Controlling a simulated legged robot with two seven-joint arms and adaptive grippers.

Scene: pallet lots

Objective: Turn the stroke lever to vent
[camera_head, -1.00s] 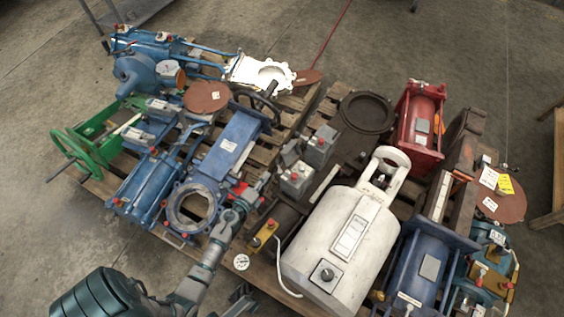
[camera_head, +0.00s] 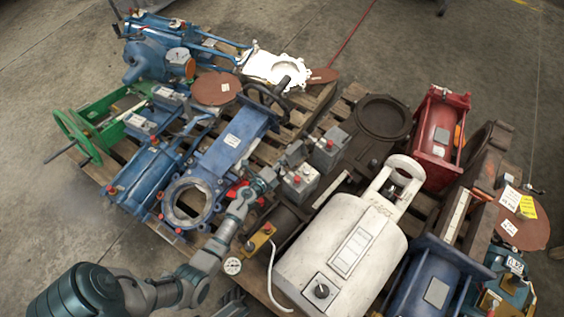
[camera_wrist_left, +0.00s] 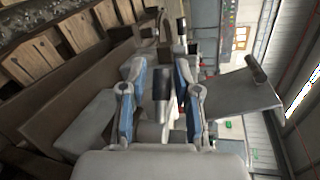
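My left arm comes in from the lower left in the head view. My left gripper (camera_head: 284,163) is over the pallet, beside the grey control boxes with red buttons (camera_head: 300,182). It is small there and its fingers are hard to make out. In the left wrist view the two blue-padded fingers of my left gripper (camera_wrist_left: 161,72) stand apart. A dark-tipped grey lever-like post (camera_wrist_left: 161,84) shows between them, with space on both sides. I cannot tell whether it is the stroke lever. No vent marking is readable.
A large white cylinder (camera_head: 338,258) lies to the right of the boxes. A blue valve with a round opening (camera_head: 222,155) lies to the left. A red cylinder frame (camera_head: 440,138) and a green handwheel (camera_head: 78,138) stand farther out. Bare floor surrounds the pallets (camera_head: 255,283).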

